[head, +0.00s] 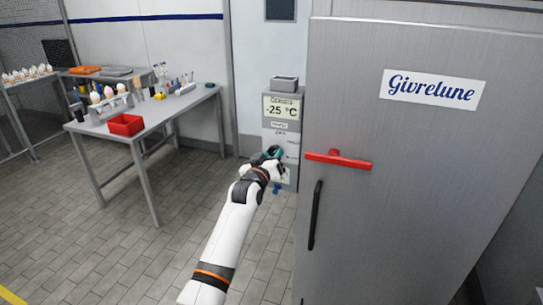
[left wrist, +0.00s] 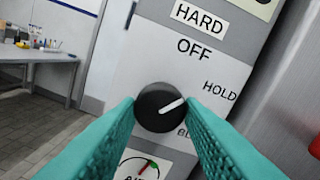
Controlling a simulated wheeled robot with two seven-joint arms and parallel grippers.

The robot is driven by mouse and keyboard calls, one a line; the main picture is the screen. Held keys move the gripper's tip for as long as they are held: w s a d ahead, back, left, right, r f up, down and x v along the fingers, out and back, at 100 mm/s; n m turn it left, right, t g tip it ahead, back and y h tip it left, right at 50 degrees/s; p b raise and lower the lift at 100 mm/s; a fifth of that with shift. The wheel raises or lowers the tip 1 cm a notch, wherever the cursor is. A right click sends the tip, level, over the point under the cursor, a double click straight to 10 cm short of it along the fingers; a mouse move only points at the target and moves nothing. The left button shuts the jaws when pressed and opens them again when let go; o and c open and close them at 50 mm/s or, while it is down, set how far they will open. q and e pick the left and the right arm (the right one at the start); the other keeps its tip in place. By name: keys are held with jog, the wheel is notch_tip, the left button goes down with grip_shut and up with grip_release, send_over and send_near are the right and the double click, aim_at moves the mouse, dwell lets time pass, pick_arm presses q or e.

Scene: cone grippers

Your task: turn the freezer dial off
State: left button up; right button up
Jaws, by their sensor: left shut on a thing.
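The freezer dial (left wrist: 160,107) is a round black knob with a white pointer line, on a pale panel (left wrist: 140,65) in the left wrist view. The OFF label (left wrist: 194,48) is above it, the HOLD label (left wrist: 219,92) to its right, and a partly hidden label starting "BL" at lower right. The pointer line slants up to the right, roughly toward HOLD. My left gripper (left wrist: 160,112) has its teal fingers shut on the dial, one on each side. In the head view, the left gripper (head: 272,154) covers the dial at the grey control box (head: 283,92).
The control box shows -25 °C. The freezer door (head: 420,190) with a red bar handle (head: 338,160) and black handle (head: 315,215) stands close on the right. A workbench (head: 165,107) with a red bin (head: 126,125) stands left. The floor between is clear.

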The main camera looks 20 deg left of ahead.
pick_arm(q)
jog(key=n, duration=0.4)
jog(key=shift+p, duration=0.4)
jog(key=shift+n, duration=1.7)
jog(key=shift+p, duration=0.3)
jog(key=o, duration=1)
